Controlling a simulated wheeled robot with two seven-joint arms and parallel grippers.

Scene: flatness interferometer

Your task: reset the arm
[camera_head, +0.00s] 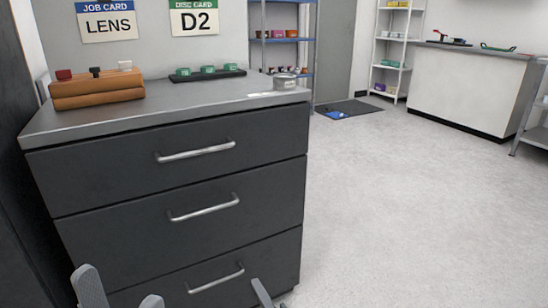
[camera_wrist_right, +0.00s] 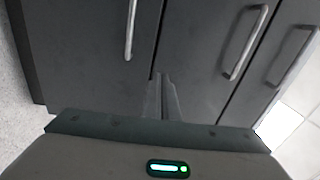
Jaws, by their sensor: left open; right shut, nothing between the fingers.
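My left gripper (camera_head: 120,289) is at the bottom left of the head view, with its two grey fingers apart and nothing seen between them. My right gripper (camera_head: 262,292) shows only as a thin grey tip at the bottom edge, in front of the cabinet's lower right part. In the right wrist view its fingers (camera_wrist_right: 161,96) are together and empty, pointing at the dark drawer fronts. The rest of both arms is out of view.
A dark cabinet (camera_head: 110,173) with three closed drawers stands close in front. On its top are a brown block stand (camera_head: 97,91), a black rack with green pieces (camera_head: 207,74) and a round grey item (camera_head: 285,81). Pale floor (camera_head: 420,200) is clear to the right, before a white counter (camera_head: 465,95).

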